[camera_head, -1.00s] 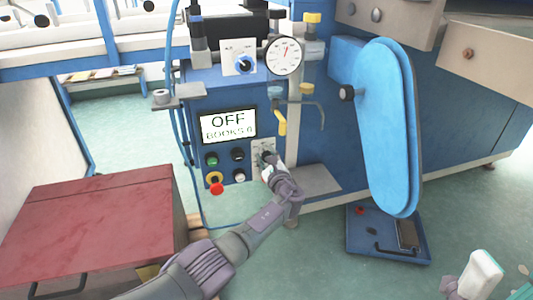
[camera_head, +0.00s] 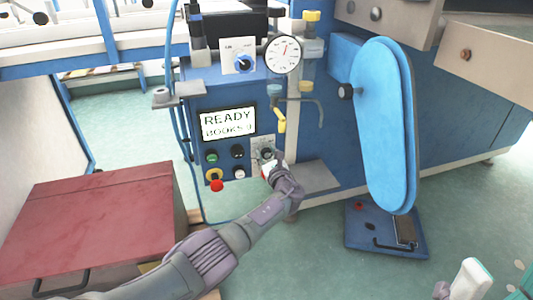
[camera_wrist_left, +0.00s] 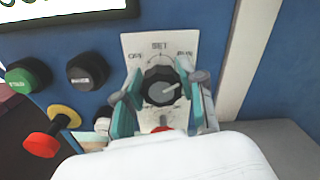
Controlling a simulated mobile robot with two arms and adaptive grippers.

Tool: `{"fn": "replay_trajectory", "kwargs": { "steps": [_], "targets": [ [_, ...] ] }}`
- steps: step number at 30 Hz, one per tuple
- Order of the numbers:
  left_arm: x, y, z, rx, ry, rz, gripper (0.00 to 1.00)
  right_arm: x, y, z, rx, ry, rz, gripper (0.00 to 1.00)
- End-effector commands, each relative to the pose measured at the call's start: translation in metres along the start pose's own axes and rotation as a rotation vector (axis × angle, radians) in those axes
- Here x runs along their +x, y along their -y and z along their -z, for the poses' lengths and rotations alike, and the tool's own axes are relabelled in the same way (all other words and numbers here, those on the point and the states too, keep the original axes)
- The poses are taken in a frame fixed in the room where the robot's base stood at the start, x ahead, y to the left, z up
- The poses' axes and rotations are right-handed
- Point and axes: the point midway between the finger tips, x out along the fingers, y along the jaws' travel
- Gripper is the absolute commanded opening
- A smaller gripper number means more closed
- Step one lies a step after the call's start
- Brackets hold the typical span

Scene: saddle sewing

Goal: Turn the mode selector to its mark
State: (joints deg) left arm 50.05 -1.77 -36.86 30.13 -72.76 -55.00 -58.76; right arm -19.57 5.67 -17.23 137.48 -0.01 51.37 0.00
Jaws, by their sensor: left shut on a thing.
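The mode selector (camera_wrist_left: 160,85) is a round black knob on a white plate marked OFF, SET and RUN. Its pale pointer is tilted to the upper right, toward RUN. My left gripper (camera_wrist_left: 163,97) has its teal-padded fingers on both sides of the knob and is shut on it. In the head view the left gripper (camera_head: 268,164) reaches the selector plate (camera_head: 263,145) and partly covers the knob. The display (camera_head: 228,123) above reads READY. A white and teal part of what looks like my right gripper (camera_head: 480,279) shows at the lower right corner; its fingers are unclear.
Green (camera_wrist_left: 27,77) and black (camera_wrist_left: 87,71) buttons and a red emergency button with a yellow collar (camera_wrist_left: 42,143) sit left of the selector. A red-topped box (camera_head: 90,215) stands at left.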

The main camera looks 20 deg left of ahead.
Motion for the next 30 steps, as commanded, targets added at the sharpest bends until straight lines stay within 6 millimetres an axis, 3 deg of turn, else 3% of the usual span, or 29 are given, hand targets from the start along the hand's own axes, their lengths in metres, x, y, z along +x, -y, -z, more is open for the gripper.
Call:
{"fn": "replay_trajectory", "kwargs": {
  "steps": [2,3,7,20,26,30],
  "targets": [
    [0.0,0.0,0.0,0.003,0.0,0.0,0.05,0.0,0.0,0.0,0.0,0.002,0.0,0.7],
    [0.0,0.0,0.0,0.003,0.0,0.0,0.46,-0.001,0.0,0.0,0.0,0.002,0.0,0.7],
    [0.0,0.0,0.0,0.002,0.0,0.0,0.66,-0.001,0.0,0.0,0.0,0.003,0.0,0.7],
    [-0.006,0.0,0.001,0.0,0.001,0.001,0.66,-0.001,0.0,0.0,-0.001,0.004,0.0,0.7],
    [-0.029,-0.001,0.001,-0.003,-0.001,0.002,0.66,0.0,0.0,0.0,-0.001,0.002,0.0,0.7],
    [-0.056,-0.001,0.002,-0.002,-0.002,0.002,0.66,0.0,0.0,0.0,-0.001,0.001,0.0,0.7]
  ]
}}
